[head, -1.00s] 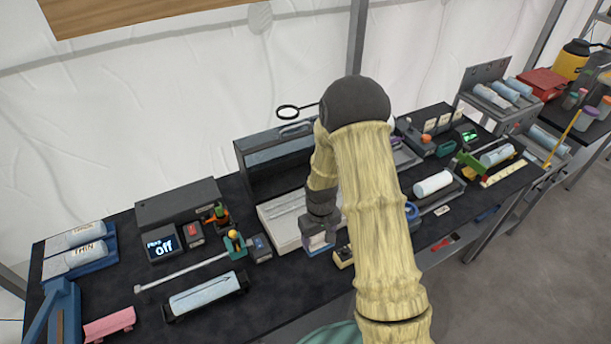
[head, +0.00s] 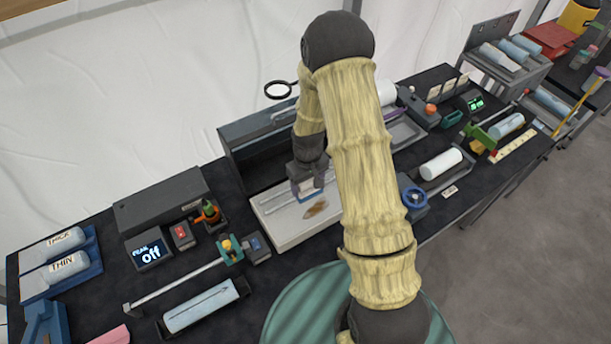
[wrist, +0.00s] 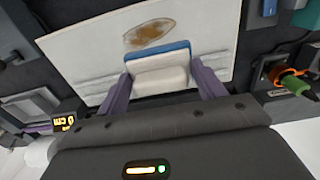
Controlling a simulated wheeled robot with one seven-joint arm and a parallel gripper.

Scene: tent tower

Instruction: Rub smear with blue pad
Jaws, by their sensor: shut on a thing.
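The smear (head: 316,208) is a brown oval patch on the pale flat plate (head: 282,236) in the middle of the bench. It also shows in the wrist view (wrist: 149,33), just beyond the pad. My gripper (head: 306,192) is shut on the blue pad (head: 311,195), which has a blue edge and a white block-like body. In the wrist view my purple fingers (wrist: 162,82) hold the pad (wrist: 158,62) from both sides. The pad is beside the smear, with a narrow gap in the picture. I cannot tell whether it touches the plate.
A dark case (head: 245,140) stands behind the plate. A rod with a teal clamp (head: 230,250) and a cylinder in a cradle (head: 200,305) lie to the left. A magnifier (head: 278,90) rises behind.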

